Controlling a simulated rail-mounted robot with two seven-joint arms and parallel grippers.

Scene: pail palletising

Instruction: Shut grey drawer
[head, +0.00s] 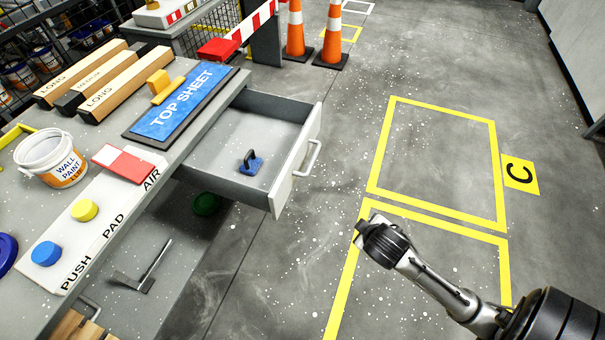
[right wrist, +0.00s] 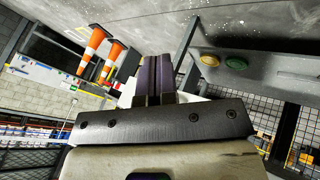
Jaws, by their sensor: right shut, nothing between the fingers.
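The grey drawer (head: 240,139) is pulled out from the workbench, with its pale front (head: 296,160) and bar handle (head: 309,158) facing right. A blue object with a dark loop handle (head: 250,163) lies inside it. My right gripper (head: 361,228) is shut and empty, to the lower right of the drawer front and apart from the handle in the head view. Its closed fingers (right wrist: 155,78) also show in the right wrist view, with a pale surface partly hidden behind them. My left gripper is in neither view.
The bench top holds a blue TOP SHEET pad (head: 184,101), long blocks (head: 84,75), a paint pail (head: 50,158) and a button panel (head: 92,214). Orange cones (head: 333,35) and a striped barrier (head: 253,22) stand behind. The yellow-marked floor (head: 437,160) right of the drawer is clear.

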